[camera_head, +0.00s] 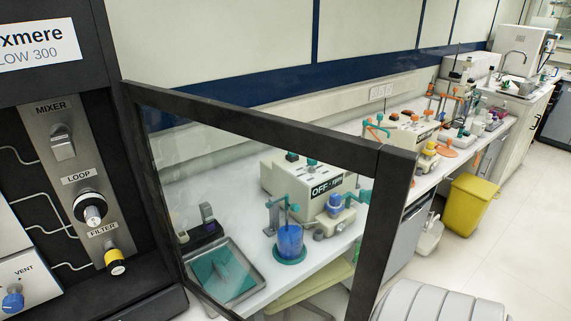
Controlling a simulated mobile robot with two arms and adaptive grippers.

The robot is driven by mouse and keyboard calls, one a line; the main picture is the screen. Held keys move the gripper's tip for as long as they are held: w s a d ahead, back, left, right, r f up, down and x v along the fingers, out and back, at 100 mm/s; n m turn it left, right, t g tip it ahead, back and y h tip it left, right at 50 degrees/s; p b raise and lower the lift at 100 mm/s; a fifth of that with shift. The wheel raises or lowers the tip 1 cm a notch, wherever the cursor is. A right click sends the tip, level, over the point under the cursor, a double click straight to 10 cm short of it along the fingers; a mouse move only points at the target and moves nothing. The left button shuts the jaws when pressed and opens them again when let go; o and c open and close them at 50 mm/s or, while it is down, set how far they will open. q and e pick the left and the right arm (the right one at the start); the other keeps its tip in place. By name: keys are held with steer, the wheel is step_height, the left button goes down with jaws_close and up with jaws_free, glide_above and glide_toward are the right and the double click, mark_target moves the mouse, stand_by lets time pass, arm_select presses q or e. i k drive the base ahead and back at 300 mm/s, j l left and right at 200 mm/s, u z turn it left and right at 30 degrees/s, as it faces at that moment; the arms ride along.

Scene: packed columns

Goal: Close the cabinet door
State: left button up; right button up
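The cabinet (92,55) stands at the left, with a dark housing and a front panel. Its door (395,195) is a dark frame around a clear pane. The door stands open, its hinge side at the cabinet's right edge and its free edge out to the right. The door's lower edge is partly cut off by the picture's bottom. Neither of my grippers shows in the head view.
A white bench (350,235) with lab devices runs behind the door to the back right. The panel's knobs (90,208) stick out. A yellow bin (468,203) stands on the floor. A pale ribbed shape (440,302) fills the bottom right. Floor further right is clear.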

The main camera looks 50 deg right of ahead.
mark_target(393, 169)
steer(key=k+l+u, duration=0.1)
steer(key=l, duration=0.3)
steer(key=k+l+u, duration=0.1)
steer(key=l, duration=0.3)
steer(key=k+l+u, duration=0.1)
steer(key=l, duration=0.3)
steer(key=k+l+u, duration=0.1)
steer(key=l, duration=0.3)
steer(key=k+l+u, duration=0.1)
steer(key=l, duration=0.25)
steer(key=k, duration=0.1)
